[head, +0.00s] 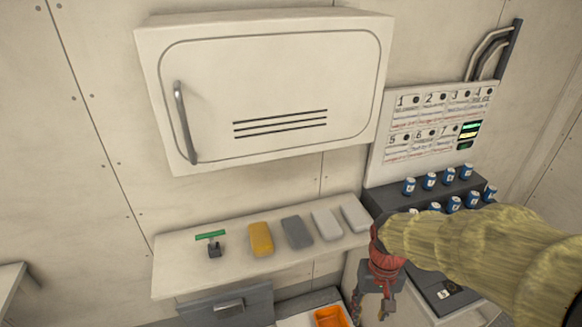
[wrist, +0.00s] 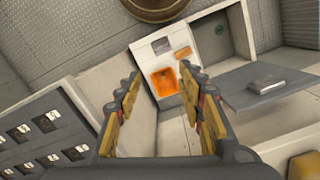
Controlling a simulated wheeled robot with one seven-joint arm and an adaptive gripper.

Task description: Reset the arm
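My gripper (head: 371,306) hangs fingers-down at the lower right in the head view, at the end of my arm in a yellowish sleeve. It is beside the right end of the wall shelf and in front of the dark unit. In the wrist view my gripper (wrist: 160,74) has its two yellow-padded fingers spread wide apart, with nothing held between them. My sleeved arm hides part of the dark unit.
A shut white cabinet (head: 270,85) hangs above the shelf (head: 180,285), which holds a green-handled item (head: 212,243) and several blocks. Blue cylinders (head: 429,181) stand on the dark unit (head: 385,196). An orange container (head: 331,317) sits low; an orange patch (wrist: 163,81) shows beyond my fingers.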

